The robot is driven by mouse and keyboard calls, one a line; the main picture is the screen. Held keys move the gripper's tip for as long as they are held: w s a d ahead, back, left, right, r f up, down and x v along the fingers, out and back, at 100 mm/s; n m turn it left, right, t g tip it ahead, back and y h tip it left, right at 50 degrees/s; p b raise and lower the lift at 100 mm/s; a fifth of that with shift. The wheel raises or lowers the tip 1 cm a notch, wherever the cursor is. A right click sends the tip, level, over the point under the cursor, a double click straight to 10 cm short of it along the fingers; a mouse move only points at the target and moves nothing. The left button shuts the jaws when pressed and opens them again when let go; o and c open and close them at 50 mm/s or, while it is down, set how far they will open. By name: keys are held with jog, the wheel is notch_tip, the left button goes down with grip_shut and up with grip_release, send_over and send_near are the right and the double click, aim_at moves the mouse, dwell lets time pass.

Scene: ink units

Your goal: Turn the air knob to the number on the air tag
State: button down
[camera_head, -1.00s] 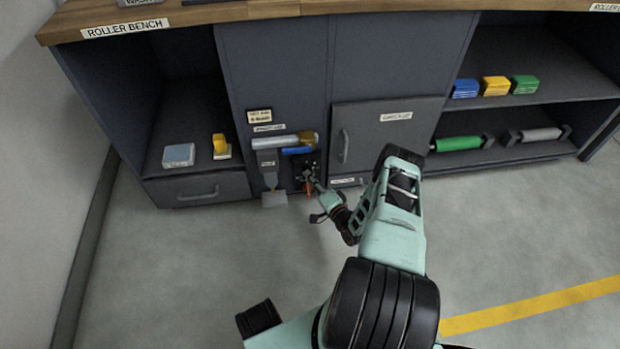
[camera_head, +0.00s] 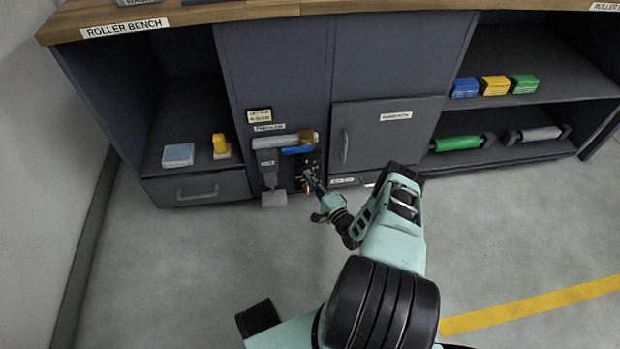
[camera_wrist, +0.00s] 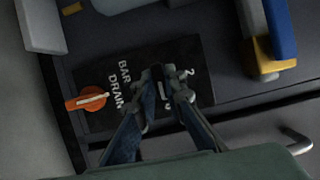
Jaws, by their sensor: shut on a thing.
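A black panel (camera_wrist: 100,120) with white lettering, "BAR" and "DRAIN", fills the middle of the wrist view. It also shows low on the bench front in the head view (camera_head: 298,184). My gripper (camera_wrist: 165,85) reaches onto this panel beside a white "2". Its fingers are shut on the air knob, which they hide almost fully, so its pointer cannot be read. An orange drain knob (camera_wrist: 87,98) with a pale stripe sits apart, left of the fingers. A small cream tag (camera_head: 259,115) is above the panel; its text is too small to read.
A silver cylinder with a brass end (camera_head: 275,141) and a blue lever (camera_head: 297,150) sit just above the panel. A grey block (camera_head: 274,198) juts out at lower left. A cabinet door handle (camera_head: 344,147) is to the right. The floor in front is clear.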

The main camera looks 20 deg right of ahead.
jog(key=shift+w+d, duration=0.1)
jog(key=c, duration=2)
grip_release()
jog(key=s, duration=0.7)
jog(key=shift+s+d, duration=0.25)
jog(key=shift+d, duration=0.1)
